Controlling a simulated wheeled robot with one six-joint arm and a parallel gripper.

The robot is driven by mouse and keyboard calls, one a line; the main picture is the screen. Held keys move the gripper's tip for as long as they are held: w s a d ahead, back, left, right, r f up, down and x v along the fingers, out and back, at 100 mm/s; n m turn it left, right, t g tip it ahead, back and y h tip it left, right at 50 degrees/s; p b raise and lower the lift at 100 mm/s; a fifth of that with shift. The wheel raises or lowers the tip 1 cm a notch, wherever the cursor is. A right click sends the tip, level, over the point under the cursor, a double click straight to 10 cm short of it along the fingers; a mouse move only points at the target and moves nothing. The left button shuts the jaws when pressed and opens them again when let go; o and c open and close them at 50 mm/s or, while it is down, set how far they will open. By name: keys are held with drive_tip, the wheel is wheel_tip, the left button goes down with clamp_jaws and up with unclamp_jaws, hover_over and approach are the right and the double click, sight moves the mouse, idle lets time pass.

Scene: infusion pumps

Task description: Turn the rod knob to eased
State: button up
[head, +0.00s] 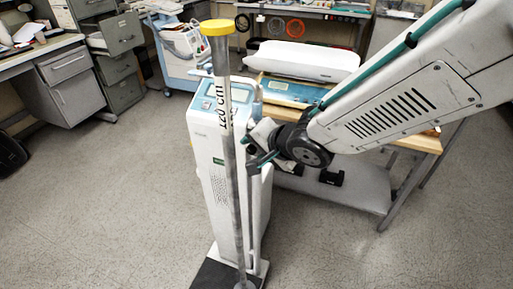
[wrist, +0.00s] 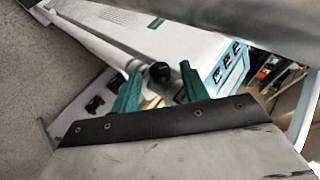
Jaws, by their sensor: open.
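The black rod knob (wrist: 159,71) sits on a thin white rod (wrist: 103,46) in the wrist view. The rod runs along the side of a tall white pump unit (wrist: 185,35). In the head view the unit (head: 205,155) stands upright with a blue panel on top, and the rod (head: 257,215) runs down its right side. My gripper (wrist: 160,84) is open, its green fingers on either side of the knob in the picture. I cannot tell whether they touch it. In the head view my gripper (head: 262,160) is beside the unit's upper right side; the knob is not clearly visible there.
A grey pole (head: 233,175) with a yellow cap and "120 cm" marking stands in front of the unit, near my gripper. A wooden-topped bench (head: 425,142) stands behind my arm at right. Drawers (head: 112,35) and a blue-white cart (head: 180,45) stand behind.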

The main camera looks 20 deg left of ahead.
clamp_jaws()
drive_tip(key=shift+s, duration=0.15)
drive_tip(key=shift+a+h, duration=0.15)
drive_tip(key=shift+h, duration=0.45)
unclamp_jaws()
drive_tip(key=shift+r, duration=0.1)
drive_tip(key=shift+r, duration=0.1)
